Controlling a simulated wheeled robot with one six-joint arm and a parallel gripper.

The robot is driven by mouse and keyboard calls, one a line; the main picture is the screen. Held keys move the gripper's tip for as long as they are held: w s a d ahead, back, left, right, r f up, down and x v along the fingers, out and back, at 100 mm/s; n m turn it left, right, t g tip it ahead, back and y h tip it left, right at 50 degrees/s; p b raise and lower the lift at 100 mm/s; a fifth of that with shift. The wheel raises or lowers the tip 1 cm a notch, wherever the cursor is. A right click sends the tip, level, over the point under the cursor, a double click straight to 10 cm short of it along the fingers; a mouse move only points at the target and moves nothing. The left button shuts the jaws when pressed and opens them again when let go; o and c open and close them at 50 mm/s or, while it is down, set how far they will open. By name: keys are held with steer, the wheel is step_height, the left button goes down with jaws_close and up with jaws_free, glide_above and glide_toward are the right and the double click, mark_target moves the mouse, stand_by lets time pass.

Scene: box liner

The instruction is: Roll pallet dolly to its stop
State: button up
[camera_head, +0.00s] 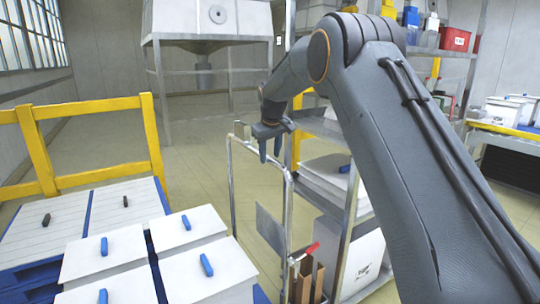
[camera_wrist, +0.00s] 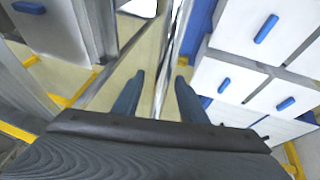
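My gripper (camera_head: 270,150) points down beside a bent metal tube frame (camera_head: 289,210) in the middle of the head view. In the wrist view its two dark fingers (camera_wrist: 158,92) stand apart, with a shiny metal bar (camera_wrist: 176,45) running between them. Gaps show between bar and fingers. A blue pallet base (camera_head: 30,280) at the lower left carries white lidded boxes (camera_head: 105,253) with blue handles; these boxes also show right of the bar in the wrist view (camera_wrist: 218,82). I cannot tell whether the pallet base or the tube frame is the dolly; wheels are hidden.
A yellow guard rail (camera_head: 85,178) stands behind the boxes. A metal shelf rack (camera_head: 350,225) with white bins is close right of the gripper. Brown cardboard (camera_head: 304,282) stands at the frame's foot. A grey hopper (camera_head: 205,22) is behind; open floor (camera_head: 200,140) lies between.

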steer(key=b+v, duration=0.1)
steer(key=v, duration=0.6)
steer(key=shift+s+d+r, duration=0.1)
steer(key=shift+s+d, duration=0.05)
steer(key=s+d+f+m+g, duration=0.1)
steer(key=s+d+f, duration=0.3)
steer(key=s, duration=1.2)
steer(key=s+d+f+m+g, duration=0.2)
steer(key=s+f, duration=0.5)
steer(key=s, duration=0.9)
steer(key=s+d+f+m+g, duration=0.2)
steer(key=s+d+f, duration=0.4)
steer(key=s, duration=1)
steer(key=shift+s+d+f+m+p, duration=0.15)
steer(key=shift+s+d+m+p, duration=0.2)
steer(key=shift+d+m, duration=0.15)
steer(key=shift+c, duration=1)
steer(key=shift+a, duration=0.1)
